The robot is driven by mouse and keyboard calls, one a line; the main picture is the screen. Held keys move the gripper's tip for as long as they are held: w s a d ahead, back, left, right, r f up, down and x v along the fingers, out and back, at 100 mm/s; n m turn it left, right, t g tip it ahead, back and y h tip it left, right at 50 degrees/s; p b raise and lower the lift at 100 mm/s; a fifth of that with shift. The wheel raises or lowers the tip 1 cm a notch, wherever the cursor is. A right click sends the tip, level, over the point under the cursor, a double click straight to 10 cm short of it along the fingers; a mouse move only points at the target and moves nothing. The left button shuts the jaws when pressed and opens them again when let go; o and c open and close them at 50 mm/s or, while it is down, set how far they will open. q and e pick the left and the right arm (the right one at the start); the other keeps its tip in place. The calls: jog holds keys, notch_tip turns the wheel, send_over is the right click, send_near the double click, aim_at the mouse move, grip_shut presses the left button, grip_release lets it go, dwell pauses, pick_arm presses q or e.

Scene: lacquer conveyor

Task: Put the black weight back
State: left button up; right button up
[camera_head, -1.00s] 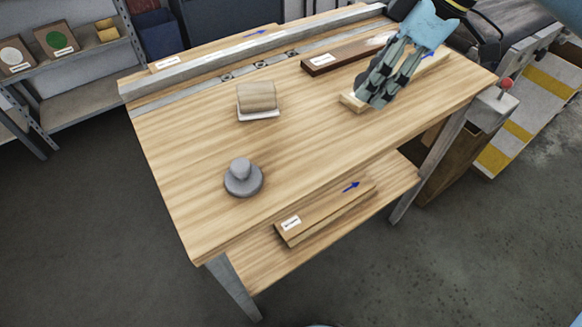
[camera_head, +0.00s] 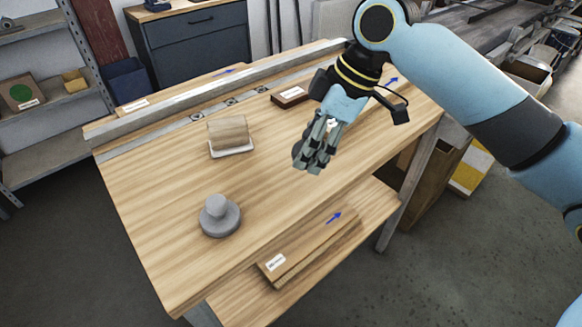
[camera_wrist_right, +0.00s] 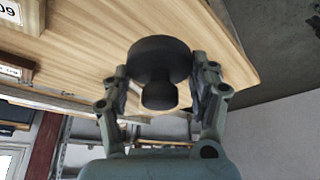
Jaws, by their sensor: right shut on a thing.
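My right gripper (camera_head: 318,152) is shut on the black weight (camera_wrist_right: 158,60). In the right wrist view the weight's round disc is on the far side and its knob sits between the two fingers (camera_wrist_right: 160,97). A grey weight (camera_head: 219,217) with a knob stands upright on the bench's near left. My left gripper is not in view.
A wooden block (camera_head: 227,132) sits on a small white tray (camera_head: 232,152) left of the gripper. A dark brown board (camera_head: 290,96) lies behind it. A metal rail (camera_head: 200,93) runs along the back. Boards (camera_head: 310,245) lie on the lower shelf. The bench's front middle is clear.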

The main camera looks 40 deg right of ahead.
aim_at(288, 180)
jog(key=w+a+f, duration=0.2)
jog(key=shift+w+a, duration=0.2)
jog(key=shift+w, duration=0.15)
jog(key=shift+f, duration=2.05)
jog(key=shift+s+f, duration=0.4)
jog(key=shift+f, duration=0.25)
jog(key=o, duration=1.2)
jog(key=shift+f, duration=0.1)
jog(key=o, duration=0.4)
jog(key=shift+w+f, duration=0.15)
jog(key=shift+w, duration=0.1)
jog(key=shift+r, duration=0.2)
